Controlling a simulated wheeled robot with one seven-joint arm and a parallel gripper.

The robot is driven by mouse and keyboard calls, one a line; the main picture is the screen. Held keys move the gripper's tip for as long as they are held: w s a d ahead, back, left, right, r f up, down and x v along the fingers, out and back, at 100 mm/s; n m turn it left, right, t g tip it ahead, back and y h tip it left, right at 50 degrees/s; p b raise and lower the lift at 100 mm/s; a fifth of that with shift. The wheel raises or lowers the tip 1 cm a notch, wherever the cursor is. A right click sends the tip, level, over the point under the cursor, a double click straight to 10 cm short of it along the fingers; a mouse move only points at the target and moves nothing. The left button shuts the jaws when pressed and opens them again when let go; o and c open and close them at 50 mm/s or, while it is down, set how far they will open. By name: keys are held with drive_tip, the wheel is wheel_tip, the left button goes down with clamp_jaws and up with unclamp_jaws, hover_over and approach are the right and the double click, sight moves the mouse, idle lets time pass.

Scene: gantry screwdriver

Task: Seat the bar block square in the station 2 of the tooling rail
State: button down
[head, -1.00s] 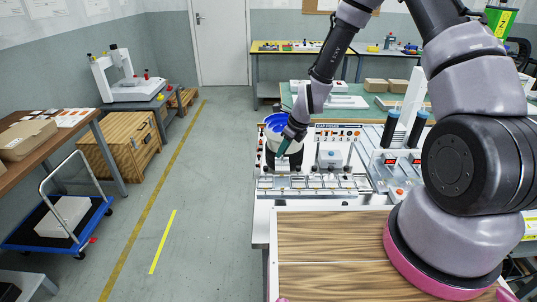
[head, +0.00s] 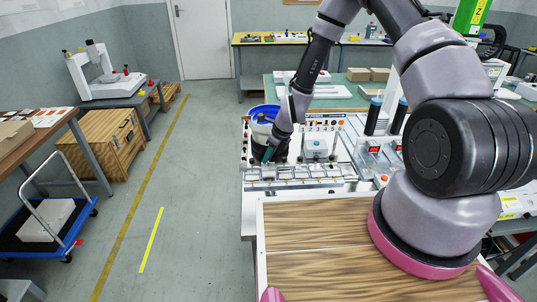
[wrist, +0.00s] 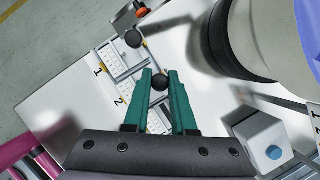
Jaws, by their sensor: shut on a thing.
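My gripper (wrist: 160,88) has green fingers closed around a black round knob (wrist: 160,82). I take the knob to be the top of the bar block; its body is hidden below the fingers. The tooling rail (head: 300,184) is a pale strip of stations along the front of the bench. In the wrist view, the stations are marked 1 and 2, and the station 2 plate (wrist: 124,89) is left of my fingertips. In the head view my gripper (head: 268,154) is low at the rail's left part. I cannot tell whether the block touches the rail.
Another black knob (wrist: 133,38) stands near station 1. A large pale round container, blue inside (head: 264,112), stands close behind my gripper. A grey box with a blue button (wrist: 265,143) is to the right. Bare white bench top lies left of the rail.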

drive_tip(key=shift+f, duration=0.7)
idle(0.6)
drive_tip(key=c, duration=0.7)
unclamp_jaws()
drive_tip(key=shift+o, duration=0.2)
drive_tip(key=v, duration=1)
drive_tip(key=shift+d+r, duration=0.15)
drive_tip(key=shift+r, duration=0.15)
drive_tip(key=shift+s+r, duration=0.1)
